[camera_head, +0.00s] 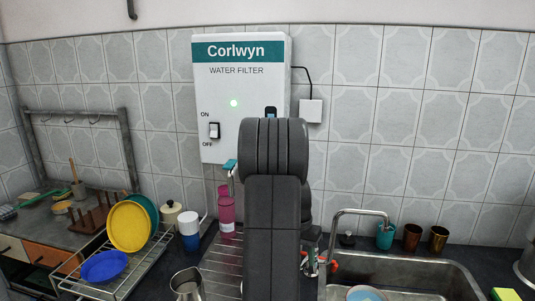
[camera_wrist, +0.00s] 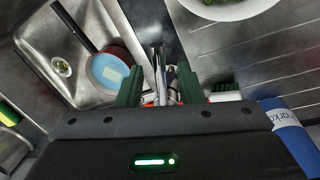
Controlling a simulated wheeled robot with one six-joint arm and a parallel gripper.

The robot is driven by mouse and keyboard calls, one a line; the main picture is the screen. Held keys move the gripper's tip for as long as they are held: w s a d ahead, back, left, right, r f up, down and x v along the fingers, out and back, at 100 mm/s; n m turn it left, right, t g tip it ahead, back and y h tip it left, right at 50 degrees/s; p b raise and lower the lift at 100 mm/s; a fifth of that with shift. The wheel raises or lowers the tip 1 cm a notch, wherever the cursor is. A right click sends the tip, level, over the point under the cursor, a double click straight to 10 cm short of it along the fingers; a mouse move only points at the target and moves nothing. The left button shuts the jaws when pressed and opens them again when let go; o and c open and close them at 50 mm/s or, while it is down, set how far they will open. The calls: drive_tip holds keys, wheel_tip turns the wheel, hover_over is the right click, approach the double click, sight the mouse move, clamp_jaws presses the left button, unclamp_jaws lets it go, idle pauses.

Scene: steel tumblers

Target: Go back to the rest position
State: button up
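My gripper (camera_wrist: 160,85) shows in the wrist view as two green fingers standing apart. Nothing is held between them; the sink tap (camera_wrist: 158,65) shows beyond the gap. A steel tumbler (camera_head: 187,284) stands at the bottom, left of my arm.
The sink (camera_head: 405,275) lies right of my arm, with a tap (camera_head: 358,213) and several cups behind it. A water filter (camera_head: 240,95) hangs on the wall behind my arm. A dish rack (camera_head: 115,270) with plates stands left. A bowl (camera_wrist: 230,10) shows in the wrist view.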

wheel_tip(320, 180, up, 13)
drive_tip(key=w+a, duration=0.1)
drive_tip(key=a, duration=0.1)
drive_tip(key=f, duration=0.4)
drive_tip(key=d+f, duration=0.1)
drive_tip(key=f, duration=0.4)
drive_tip(key=s+d+f, duration=0.1)
drive_tip(key=f, duration=0.3)
drive_tip(key=shift+s+d+f, duration=0.1)
drive_tip(key=shift+f, duration=0.05)
drive_tip(key=shift+w+a+m+p, duration=0.3)
drive_tip(key=shift+w+a+m, duration=0.2)
drive_tip(key=shift+m, duration=0.4)
drive_tip(key=shift+s+r, duration=0.1)
drive_tip(key=shift+r, duration=0.1)
